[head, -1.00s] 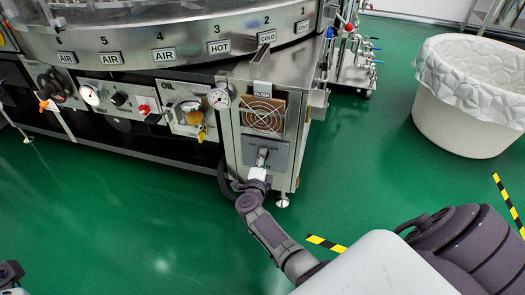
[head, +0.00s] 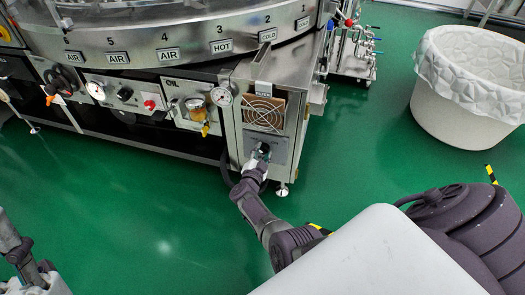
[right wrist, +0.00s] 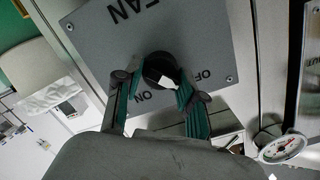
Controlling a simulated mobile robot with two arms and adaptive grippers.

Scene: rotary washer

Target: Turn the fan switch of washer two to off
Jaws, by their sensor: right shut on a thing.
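The fan switch is a black knob with a white mark (right wrist: 161,71) on a grey panel (right wrist: 205,35) lettered FAN, ON and OFF. That panel (head: 280,147) is on the front of the steel washer (head: 190,38), low down below the filter grille. My right gripper (right wrist: 158,84) has its green-padded fingers on both sides of the knob and is shut on it. In the head view my right gripper (head: 262,154) covers most of the switch. My left gripper (head: 20,252) is at the lower left edge, far from the panel; its fingers are not clear.
The filter grille (head: 264,112) is just above the panel. A white lined bin (head: 465,90) stands at the right. Green floor (head: 130,215) is clear in front.

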